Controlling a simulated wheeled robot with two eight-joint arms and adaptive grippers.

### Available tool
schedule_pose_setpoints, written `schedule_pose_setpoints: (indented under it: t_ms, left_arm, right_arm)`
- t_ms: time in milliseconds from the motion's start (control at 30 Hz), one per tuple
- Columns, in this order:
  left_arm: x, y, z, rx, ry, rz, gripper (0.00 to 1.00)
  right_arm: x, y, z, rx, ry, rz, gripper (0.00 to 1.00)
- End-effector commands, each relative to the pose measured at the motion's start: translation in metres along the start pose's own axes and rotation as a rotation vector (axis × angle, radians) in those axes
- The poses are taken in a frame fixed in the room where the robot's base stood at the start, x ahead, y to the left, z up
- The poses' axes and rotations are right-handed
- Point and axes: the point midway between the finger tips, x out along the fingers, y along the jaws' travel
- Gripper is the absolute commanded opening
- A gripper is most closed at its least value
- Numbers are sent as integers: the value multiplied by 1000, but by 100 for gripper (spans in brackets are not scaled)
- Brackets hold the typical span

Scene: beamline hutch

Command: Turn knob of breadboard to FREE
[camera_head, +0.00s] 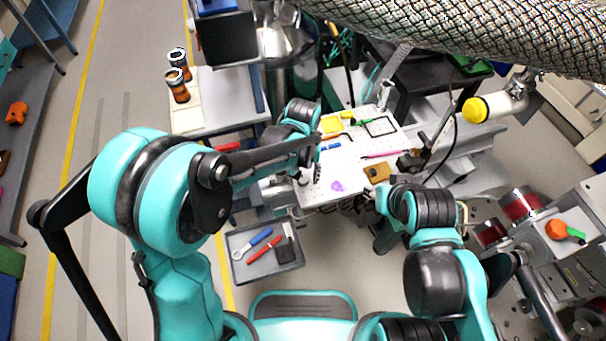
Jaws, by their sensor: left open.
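The breadboard (350,155) is a white perforated plate on a stand at the middle of the head view. Small coloured items lie on it. I cannot make out its knob or any FREE marking; the left edge of the board is partly covered by my left arm. My left gripper (312,174) is small and dark, at the left edge of the board, with its fingers apart and nothing seen between them. I cannot tell whether it touches anything. My right arm stands at the front right of the board; its gripper cannot be made out.
A grey tray (264,252) with hand tools sits below the board's left front. A side table (186,112) with two brown jars (177,86) is at back left. A yellow-capped cylinder (490,107) and machinery stand at right. A mesh-covered hose (470,35) crosses the top.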

Motion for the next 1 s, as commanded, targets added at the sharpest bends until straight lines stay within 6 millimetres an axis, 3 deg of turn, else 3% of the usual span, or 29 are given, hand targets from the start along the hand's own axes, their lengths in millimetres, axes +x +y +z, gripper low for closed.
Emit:
schedule_pose_setpoints:
  t_ms: [167, 600, 800, 1000]
  left_arm:
    - [-13, 0, 0, 0, 0, 0, 50]
    - [-101, 0, 0, 0, 0, 0, 50]
    - [-118, 0, 0, 0, 0, 0, 50]
    - [-120, 0, 0, 0, 0, 0, 50]
  right_arm:
    - [0, 0, 0, 0, 0, 0, 40]
    - [0, 0, 0, 0, 0, 0, 40]
    - [0, 0, 0, 0, 0, 0, 40]
    - [0, 0, 0, 0, 0, 0, 40]
